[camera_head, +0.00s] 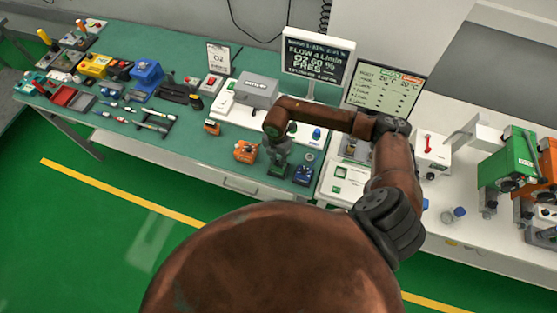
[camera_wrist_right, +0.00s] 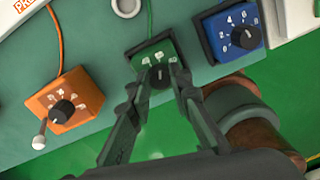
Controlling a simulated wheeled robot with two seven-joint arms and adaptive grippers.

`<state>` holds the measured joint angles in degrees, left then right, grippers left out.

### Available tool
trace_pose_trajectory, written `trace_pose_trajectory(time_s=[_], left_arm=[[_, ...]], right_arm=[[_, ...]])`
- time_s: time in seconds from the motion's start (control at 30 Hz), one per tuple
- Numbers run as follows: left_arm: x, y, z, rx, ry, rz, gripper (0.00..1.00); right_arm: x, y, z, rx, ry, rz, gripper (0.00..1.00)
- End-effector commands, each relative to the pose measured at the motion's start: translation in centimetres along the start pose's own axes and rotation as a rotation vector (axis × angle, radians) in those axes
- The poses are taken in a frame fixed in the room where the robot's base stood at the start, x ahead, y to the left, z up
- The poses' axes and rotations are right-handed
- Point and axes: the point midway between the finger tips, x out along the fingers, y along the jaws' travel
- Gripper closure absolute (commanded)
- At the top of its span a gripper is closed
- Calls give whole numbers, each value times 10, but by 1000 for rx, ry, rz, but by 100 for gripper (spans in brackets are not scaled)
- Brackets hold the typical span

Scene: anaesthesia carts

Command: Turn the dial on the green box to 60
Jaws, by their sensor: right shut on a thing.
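The green box (camera_wrist_right: 150,52) is in the middle of the right wrist view, with a black dial (camera_wrist_right: 159,76) on its face and small white marks around the dial. In the head view the green box (camera_head: 277,173) is partly hidden under my right gripper (camera_head: 280,158). My right gripper (camera_wrist_right: 159,80) is shut on the dial, with one finger on each side of it. The marks are too small to read surely, and the dial's exact setting cannot be told. My left gripper is not in view.
An orange box (camera_wrist_right: 66,100) with a dial and small lever stands left of the green box. A blue box (camera_wrist_right: 232,32) with a numbered dial stands to its right. A monitor (camera_head: 318,58) reading "O2 60 %" stands behind. The green table (camera_head: 190,135) ends just in front of the boxes.

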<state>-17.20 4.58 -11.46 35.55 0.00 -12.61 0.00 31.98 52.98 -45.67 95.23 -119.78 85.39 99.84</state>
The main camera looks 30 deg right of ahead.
Motion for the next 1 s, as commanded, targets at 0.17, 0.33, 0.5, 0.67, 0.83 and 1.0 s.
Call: trace_pose_trajectory(time_s=[0.17,0.33,0.5,0.67,0.83,1.0], left_arm=[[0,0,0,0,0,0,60],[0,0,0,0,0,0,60],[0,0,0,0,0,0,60],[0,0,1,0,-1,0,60],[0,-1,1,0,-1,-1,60],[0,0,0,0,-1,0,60]], right_arm=[[-1,0,0,-1,0,1,100],[0,0,0,-1,0,1,71],[0,0,0,-1,0,1,64],[0,0,0,-2,0,1,64],[-10,1,1,-2,-2,3,64],[-40,1,1,-3,-3,4,64]])
